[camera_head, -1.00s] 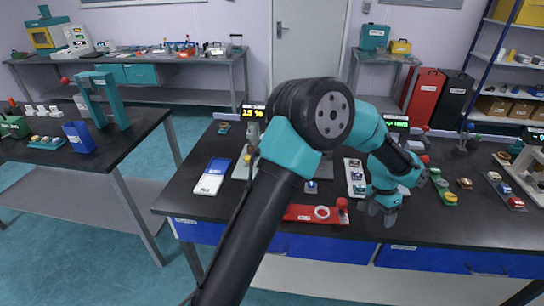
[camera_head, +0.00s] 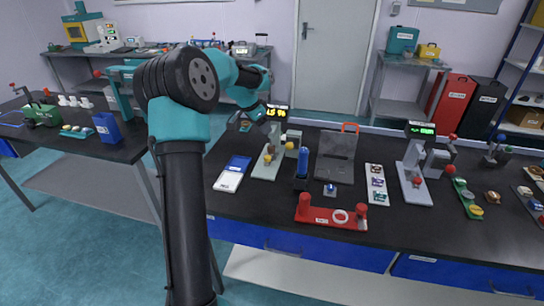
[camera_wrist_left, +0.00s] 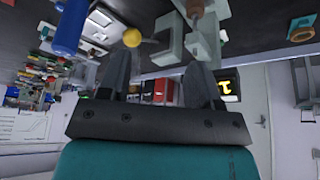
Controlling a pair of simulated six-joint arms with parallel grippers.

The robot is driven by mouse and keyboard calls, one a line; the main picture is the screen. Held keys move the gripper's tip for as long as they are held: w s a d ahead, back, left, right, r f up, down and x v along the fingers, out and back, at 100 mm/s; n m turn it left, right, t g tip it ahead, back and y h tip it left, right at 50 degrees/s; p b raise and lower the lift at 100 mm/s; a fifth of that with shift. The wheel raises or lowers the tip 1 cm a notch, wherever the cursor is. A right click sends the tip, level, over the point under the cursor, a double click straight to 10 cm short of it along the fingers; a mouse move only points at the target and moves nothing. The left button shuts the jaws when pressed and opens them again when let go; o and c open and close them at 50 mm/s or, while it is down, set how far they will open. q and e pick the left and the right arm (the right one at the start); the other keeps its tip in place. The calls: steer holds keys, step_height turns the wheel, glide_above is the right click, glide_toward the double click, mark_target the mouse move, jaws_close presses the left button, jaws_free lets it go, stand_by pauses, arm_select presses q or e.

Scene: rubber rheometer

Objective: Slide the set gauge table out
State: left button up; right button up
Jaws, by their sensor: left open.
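Two gauge stands are on the black bench in the head view, and I cannot tell which is the set gauge. The left gauge stand (camera_head: 266,166) has a grey base, a yellow knob and a lit display (camera_head: 277,113). The right gauge stand (camera_head: 411,181) has a pale base, a red knob and a green-lit display (camera_head: 420,130). My left gripper (camera_head: 247,121) is open and empty, up behind and left of the left stand. In the left wrist view its open fingers (camera_wrist_left: 157,72) point toward the yellow knob (camera_wrist_left: 132,37) and the grey stand (camera_wrist_left: 180,45), apart from them.
A blue-and-white device (camera_head: 232,175) lies left of the left stand. A white sample strip (camera_head: 376,184) lies farther right.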

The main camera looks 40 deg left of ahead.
mark_target(268, 156)
arm_select(q)
steer(key=s+a, duration=0.2)
steer(key=s, duration=0.1)
steer(key=shift+a+f, duration=0.2)
steer(key=shift+a, duration=0.2)
steer(key=shift+f, duration=0.1)
steer(key=x, duration=1.7)
steer(key=shift+a+f, duration=0.15)
steer(key=shift+f, duration=0.05)
jaws_close()
